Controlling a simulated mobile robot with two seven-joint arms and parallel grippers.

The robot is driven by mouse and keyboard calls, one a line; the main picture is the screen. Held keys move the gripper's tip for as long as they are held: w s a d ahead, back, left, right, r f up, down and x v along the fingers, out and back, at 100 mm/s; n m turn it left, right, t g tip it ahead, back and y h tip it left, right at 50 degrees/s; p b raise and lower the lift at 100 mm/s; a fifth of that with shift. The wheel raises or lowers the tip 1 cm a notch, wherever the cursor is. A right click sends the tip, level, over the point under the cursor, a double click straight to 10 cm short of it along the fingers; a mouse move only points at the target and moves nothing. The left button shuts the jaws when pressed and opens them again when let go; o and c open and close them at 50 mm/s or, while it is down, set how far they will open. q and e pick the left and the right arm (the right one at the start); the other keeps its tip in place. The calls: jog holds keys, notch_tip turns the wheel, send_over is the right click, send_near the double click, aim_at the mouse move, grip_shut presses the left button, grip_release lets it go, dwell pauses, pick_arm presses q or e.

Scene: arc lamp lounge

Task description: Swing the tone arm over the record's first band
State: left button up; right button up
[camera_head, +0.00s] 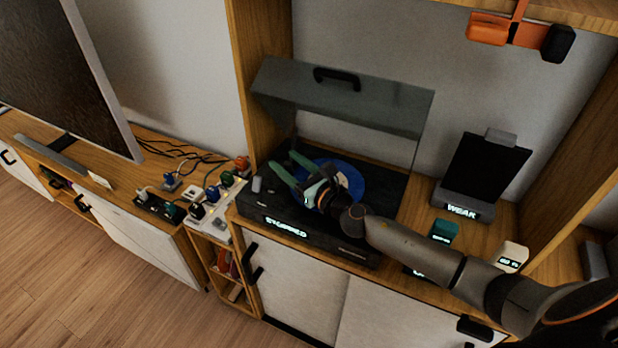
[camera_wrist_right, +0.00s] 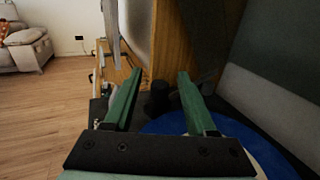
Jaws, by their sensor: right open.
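The black turntable (camera_head: 305,238) stands on the wooden cabinet with its smoky lid (camera_head: 385,103) raised. A blue record (camera_head: 378,185) with a pale centre lies on it, and its blue edge also shows in the right wrist view (camera_wrist_right: 165,124). My right gripper (camera_head: 281,160) is open, its green fingers over the record's left part and the deck beside it. In the right wrist view, the gap between its fingers (camera_wrist_right: 160,73) holds nothing that I can see gripped. A small dark form (camera_wrist_right: 157,98) shows beyond it. I cannot make out the tone arm. My left gripper is out of view.
Wooden side panels and a shelf with orange headphones (camera_head: 487,29) close in the space.

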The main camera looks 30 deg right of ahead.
jog(key=b+v, duration=0.1)
jog(key=v, duration=0.7)
jog(key=shift+s+d+f, duration=0.1)
jog(key=shift+s, duration=0.2)
jog(key=shift+s+d, duration=0.1)
jog(key=shift+s, duration=0.3)
